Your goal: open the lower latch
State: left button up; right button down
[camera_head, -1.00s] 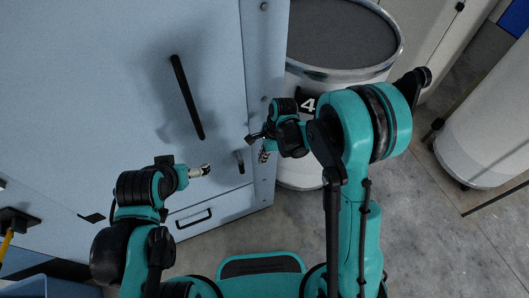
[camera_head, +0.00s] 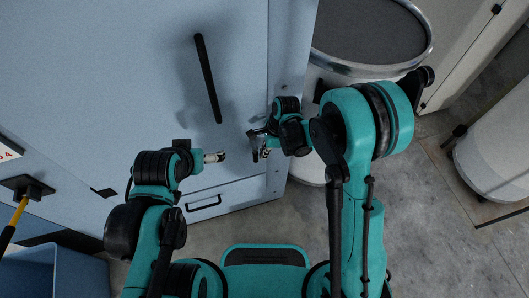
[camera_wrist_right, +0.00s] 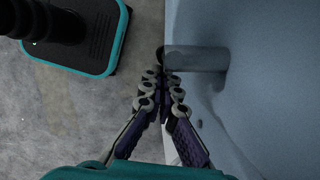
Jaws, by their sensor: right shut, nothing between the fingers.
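The lower latch is a small dark lever (camera_head: 254,155) low on the blue-grey cabinet door (camera_head: 150,90), partly hidden by my right gripper (camera_head: 259,142). In the right wrist view, a dark grey bar (camera_wrist_right: 195,59), seemingly this latch, sticks out from the panel. My right gripper's fingertips (camera_wrist_right: 163,76) are shut and empty beside the bar's free end; I cannot tell whether they touch it. My left gripper (camera_head: 216,157) is in front of the door, left of the latch. Its fingers are too small to judge.
A long black handle (camera_head: 208,78) is higher on the door. A drawer with a black pull (camera_head: 203,202) is below. A large grey drum (camera_head: 370,30) stands right of the cabinet, close to my right arm. A blue bin (camera_head: 60,272) is at lower left.

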pick_arm(q)
jog(key=shift+f, duration=0.35)
pick_arm(e)
jog(key=shift+f+y, duration=0.1)
jog(key=shift+y, duration=0.2)
